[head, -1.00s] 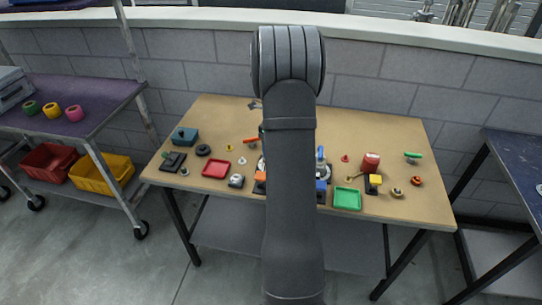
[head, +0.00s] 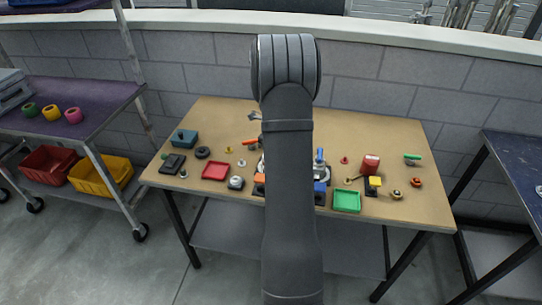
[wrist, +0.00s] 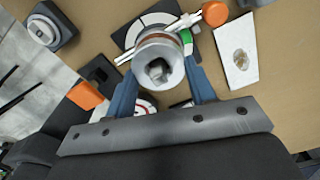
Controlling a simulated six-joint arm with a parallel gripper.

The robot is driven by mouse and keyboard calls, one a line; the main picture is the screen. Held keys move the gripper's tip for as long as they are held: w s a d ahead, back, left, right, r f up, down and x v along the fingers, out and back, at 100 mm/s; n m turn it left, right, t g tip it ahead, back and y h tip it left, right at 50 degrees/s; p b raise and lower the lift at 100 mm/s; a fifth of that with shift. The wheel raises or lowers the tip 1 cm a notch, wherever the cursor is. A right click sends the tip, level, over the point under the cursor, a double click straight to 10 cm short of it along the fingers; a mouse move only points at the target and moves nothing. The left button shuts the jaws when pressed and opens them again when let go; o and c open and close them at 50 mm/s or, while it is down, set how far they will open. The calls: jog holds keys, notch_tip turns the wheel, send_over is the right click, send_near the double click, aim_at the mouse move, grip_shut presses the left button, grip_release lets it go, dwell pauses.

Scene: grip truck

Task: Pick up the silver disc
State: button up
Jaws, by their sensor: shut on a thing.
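The silver disc (wrist: 158,62) is a short, round metal piece with a dark hole in its face, seen in the wrist view. My gripper (wrist: 160,78) has its two blue fingers on either side of it and is shut on it. The disc is held above or close to the tabletop; I cannot tell the exact gap. In the head view my dark arm covers the middle of the table and hides the gripper and disc.
The wooden table (head: 350,130) carries several small objects, a red tray (head: 215,172) and a green tray (head: 347,200). In the wrist view, an orange block (wrist: 86,96), a switch box (wrist: 45,30) and a white plate (wrist: 238,62) lie around the gripper.

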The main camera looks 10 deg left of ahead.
jog(key=shift+r, duration=0.45)
jog(key=r, duration=0.3)
jog(key=shift+d+r, duration=0.25)
jog(key=shift+r, duration=0.1)
jog(key=s+d+r, duration=0.3)
jog(key=d+r, duration=0.3)
jog(key=d, duration=0.4)
jog(key=w+a+f+n, duration=0.1)
jog(key=w+a+f, duration=0.1)
jog(key=a, duration=0.7)
jog(key=w+a+f+n, duration=0.2)
jog(key=w+a+f, duration=0.1)
jog(key=a, duration=0.7)
jog(key=w+a+f+n, duration=0.1)
jog(key=w+a, duration=0.3)
jog(key=a, duration=0.5)
jog(key=shift+w+a+f+n, duration=0.1)
jog(key=shift+a+f+n, duration=0.2)
jog(key=shift+f, duration=2.65)
jog(key=shift+f, duration=0.2)
jog(key=shift+f, duration=0.35)
